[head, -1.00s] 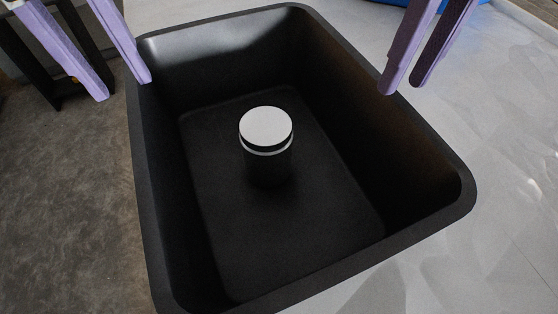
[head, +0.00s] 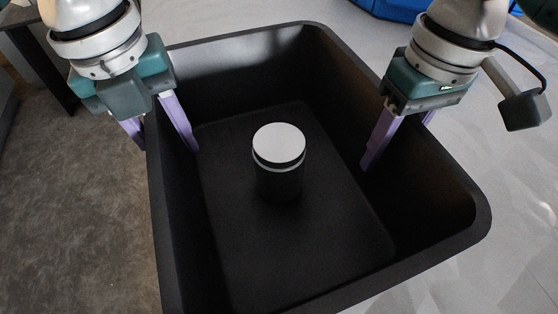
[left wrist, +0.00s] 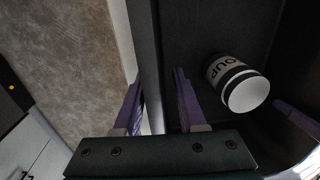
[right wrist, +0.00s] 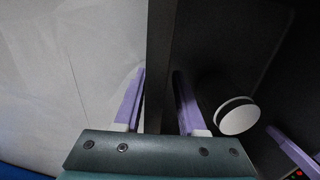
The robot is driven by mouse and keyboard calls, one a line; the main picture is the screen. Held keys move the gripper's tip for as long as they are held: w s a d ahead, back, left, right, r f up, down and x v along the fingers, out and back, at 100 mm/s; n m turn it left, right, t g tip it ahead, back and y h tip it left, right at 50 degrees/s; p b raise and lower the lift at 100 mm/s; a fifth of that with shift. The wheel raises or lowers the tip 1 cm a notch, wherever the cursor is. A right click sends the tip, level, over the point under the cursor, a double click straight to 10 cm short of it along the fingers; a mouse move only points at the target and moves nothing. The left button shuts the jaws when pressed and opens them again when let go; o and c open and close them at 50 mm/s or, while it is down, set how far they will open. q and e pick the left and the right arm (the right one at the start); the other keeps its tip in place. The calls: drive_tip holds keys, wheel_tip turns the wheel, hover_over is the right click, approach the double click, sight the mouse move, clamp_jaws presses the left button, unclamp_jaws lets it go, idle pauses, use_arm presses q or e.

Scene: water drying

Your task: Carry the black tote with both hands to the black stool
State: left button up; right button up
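The black tote (head: 402,268) fills the middle of the head view, with a dark can with a white lid (head: 279,145) standing inside. My left gripper (head: 168,149) straddles the tote's left wall, one finger inside and one outside; the wall also shows in the left wrist view (left wrist: 146,50). My right gripper (head: 397,142) straddles the right wall in the same way, seen between the fingers in the right wrist view (right wrist: 160,60). Both grippers are open, with gaps beside the wall. No whole stool can be made out.
A dark frame with a leg (head: 42,62) stands at the upper left, mostly cut off. A blue object (head: 392,8) lies at the top edge. Brown floor (head: 75,220) is clear on the left. A pale surface (head: 525,165) lies to the right.

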use_arm(q)
drive_tip(key=shift+f, duration=0.2)
use_arm(e)
drive_tip(key=shift+f, duration=0.15)
use_arm(q)
clamp_jaws()
use_arm(e)
clamp_jaws()
use_arm(q)
drive_tip(key=shift+r, duration=0.1)
idle(0.9)
